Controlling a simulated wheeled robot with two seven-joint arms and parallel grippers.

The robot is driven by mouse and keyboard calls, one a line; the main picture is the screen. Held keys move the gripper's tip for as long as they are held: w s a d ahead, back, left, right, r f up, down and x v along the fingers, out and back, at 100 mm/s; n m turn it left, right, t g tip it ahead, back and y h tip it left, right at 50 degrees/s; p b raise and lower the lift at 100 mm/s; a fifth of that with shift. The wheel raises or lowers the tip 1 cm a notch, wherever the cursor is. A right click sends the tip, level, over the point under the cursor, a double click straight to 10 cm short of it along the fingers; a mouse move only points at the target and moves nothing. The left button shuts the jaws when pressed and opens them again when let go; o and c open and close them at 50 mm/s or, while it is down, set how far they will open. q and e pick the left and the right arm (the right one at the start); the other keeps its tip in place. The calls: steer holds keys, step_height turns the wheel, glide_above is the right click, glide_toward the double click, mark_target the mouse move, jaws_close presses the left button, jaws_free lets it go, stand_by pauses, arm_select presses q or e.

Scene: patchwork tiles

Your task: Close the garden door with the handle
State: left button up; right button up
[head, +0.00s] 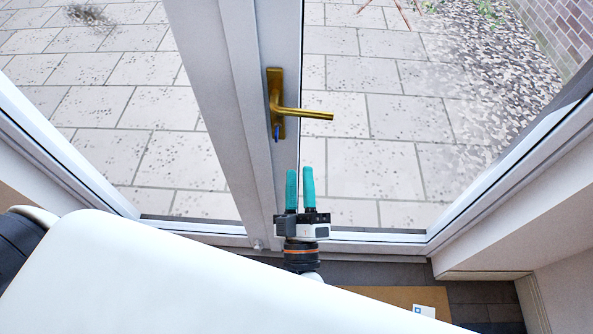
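The white garden door (230,90) stands upright in front of me, with glass panes on both sides of its middle stile. Its brass handle (300,112) sits on a brass plate, with the lever pointing right and roughly level. A small blue piece shows at the lower end of the plate. My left gripper (300,190) is below the handle in the picture, its two teal fingers pointing up with a narrow gap between them. It holds nothing and appears apart from the handle. My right gripper is not in view. Whether the door is fully closed is hard to tell.
White frame parts (510,180) border the glass at right and left. Paving and gravel (490,90) lie outside. A brick wall is at upper right.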

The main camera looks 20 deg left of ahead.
arm_select(q)
steer(key=shift+s+d+f, duration=0.1)
steer(key=shift+s+f, duration=0.05)
steer(key=shift+s, duration=0.15)
steer(key=shift+w+d, duration=0.2)
steer(key=shift+d, duration=0.1)
steer(key=w+d+f+m+g+h, duration=0.1)
steer(key=d+f+m+g+h, duration=0.3)
steer(key=f+m+h, duration=0.9)
steer(key=s+a+f+m+g+y, duration=0.1)
steer(key=s+f+g, duration=0.2)
steer(key=f, duration=0.8)
steer(key=s+a+f+g, duration=0.1)
steer(key=s+f+g, duration=0.15)
steer(key=f, duration=0.85)
steer(key=s+a+f+m+g+y, duration=0.1)
steer(key=s+a+f+g+y, duration=0.1)
steer(key=s+a+f+g, duration=0.3)
steer(key=s+a+f+m+g+y, duration=0.1)
steer(key=s+a+f+g, duration=0.4)
steer(key=s+a+f, duration=0.6)
steer(key=s+f+y, duration=0.1)
steer(key=s+f, duration=0.1)
steer(key=s, duration=0.3)
steer(key=shift+s+m, duration=0.15)
steer(key=shift+m, duration=0.25)
